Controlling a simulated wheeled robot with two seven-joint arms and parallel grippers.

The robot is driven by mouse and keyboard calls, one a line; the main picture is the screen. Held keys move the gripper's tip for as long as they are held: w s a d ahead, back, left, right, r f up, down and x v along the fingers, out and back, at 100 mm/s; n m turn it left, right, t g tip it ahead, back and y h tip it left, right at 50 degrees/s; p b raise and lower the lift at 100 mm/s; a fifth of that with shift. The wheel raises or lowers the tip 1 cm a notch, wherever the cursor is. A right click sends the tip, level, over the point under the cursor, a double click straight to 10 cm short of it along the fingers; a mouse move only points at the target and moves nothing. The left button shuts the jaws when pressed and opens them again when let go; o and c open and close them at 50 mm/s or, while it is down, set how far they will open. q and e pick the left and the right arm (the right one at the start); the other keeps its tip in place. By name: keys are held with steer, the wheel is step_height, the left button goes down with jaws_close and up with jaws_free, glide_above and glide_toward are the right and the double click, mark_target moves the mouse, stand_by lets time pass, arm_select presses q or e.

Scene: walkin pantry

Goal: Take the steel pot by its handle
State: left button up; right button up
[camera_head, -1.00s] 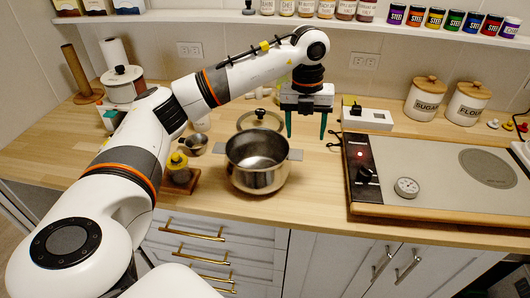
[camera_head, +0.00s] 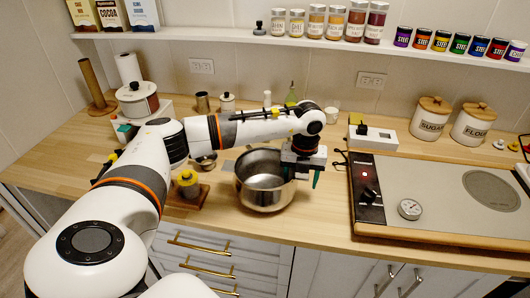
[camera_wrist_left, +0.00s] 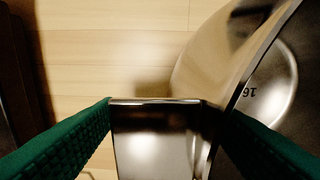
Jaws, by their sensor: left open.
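The steel pot (camera_head: 262,190) stands upright on the wooden counter, left of the cooktop. My left gripper (camera_head: 303,177) is at the pot's right side, pointing down over its handle there. In the left wrist view, the flat shiny handle (camera_wrist_left: 155,145) lies between the two green fingers of my left gripper (camera_wrist_left: 172,106), which are apart. The right finger overlaps the pot's wall and interior (camera_wrist_left: 270,85) in that picture. Whether the fingers touch the handle cannot be told. In the head view, the gripper hides that handle. My right gripper is not in view.
The cooktop (camera_head: 440,195) is close right of the gripper, with a white box (camera_head: 373,137) behind it. A small metal pan (camera_head: 205,162) and a yellow-topped jar (camera_head: 188,184) stand left of the pot. A shelf of jars (camera_head: 260,38) runs above.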

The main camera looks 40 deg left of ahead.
arm_select(q)
steer(key=shift+f, duration=0.15)
jaws_close()
steer(key=shift+w, duration=0.1)
